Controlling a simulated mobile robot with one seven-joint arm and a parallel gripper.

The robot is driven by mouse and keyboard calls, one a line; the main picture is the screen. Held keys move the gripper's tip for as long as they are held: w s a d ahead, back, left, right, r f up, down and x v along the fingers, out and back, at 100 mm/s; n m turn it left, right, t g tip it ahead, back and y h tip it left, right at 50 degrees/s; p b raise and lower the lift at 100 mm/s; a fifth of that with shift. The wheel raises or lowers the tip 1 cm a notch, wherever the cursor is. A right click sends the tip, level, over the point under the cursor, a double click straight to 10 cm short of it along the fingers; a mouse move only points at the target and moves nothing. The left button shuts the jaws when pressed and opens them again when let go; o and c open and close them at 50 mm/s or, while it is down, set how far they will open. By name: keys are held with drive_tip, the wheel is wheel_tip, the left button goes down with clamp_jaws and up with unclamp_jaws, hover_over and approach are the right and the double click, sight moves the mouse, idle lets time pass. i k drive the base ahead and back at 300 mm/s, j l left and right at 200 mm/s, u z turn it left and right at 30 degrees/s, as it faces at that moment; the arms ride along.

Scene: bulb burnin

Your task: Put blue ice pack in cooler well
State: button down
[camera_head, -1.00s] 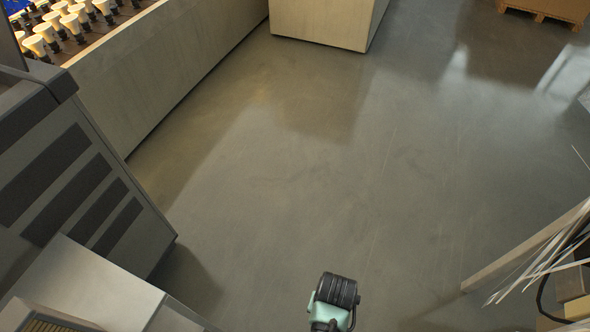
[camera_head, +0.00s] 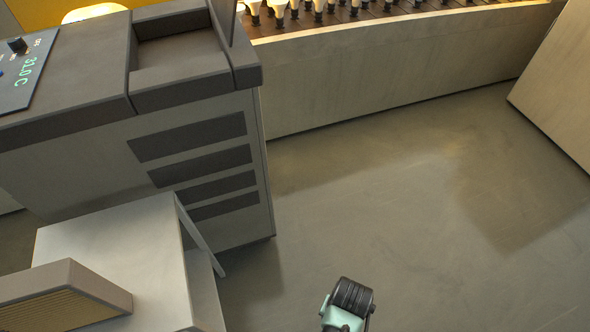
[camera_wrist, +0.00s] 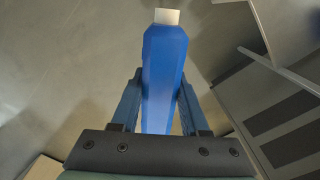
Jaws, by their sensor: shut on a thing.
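A blue ice pack (camera_wrist: 165,75) with a white patch at its far end is held lengthwise in my gripper (camera_wrist: 160,90) in the wrist view. The two blue fingers press on its sides. The cooler is a grey cabinet (camera_head: 150,180) at the left of the head view, with dark vent slots and a display reading 32.0 C. A recessed well (camera_head: 180,58) is open in its dark top and looks empty where visible. The cabinet's slotted side also shows at the right of the wrist view (camera_wrist: 285,125). My gripper and the pack are outside the head view.
A pale box-like table (camera_head: 110,235) stands in front of the cabinet, with a slatted box (camera_head: 65,295) on it. Behind is a long bench (camera_head: 390,75) with rows of bulbs. Another pale block (camera_head: 560,90) stands at the right. The floor (camera_head: 400,230) between is clear.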

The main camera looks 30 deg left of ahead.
sight(195, 53)
drive_tip(key=i+l+u, duration=0.2)
drive_tip(key=u, duration=0.25)
drive_tip(key=i+l+u, duration=0.3)
drive_tip(key=u, duration=0.15)
drive_tip(key=i+l+u, duration=0.2)
drive_tip(key=l+u, duration=0.25)
drive_tip(key=j, duration=0.1)
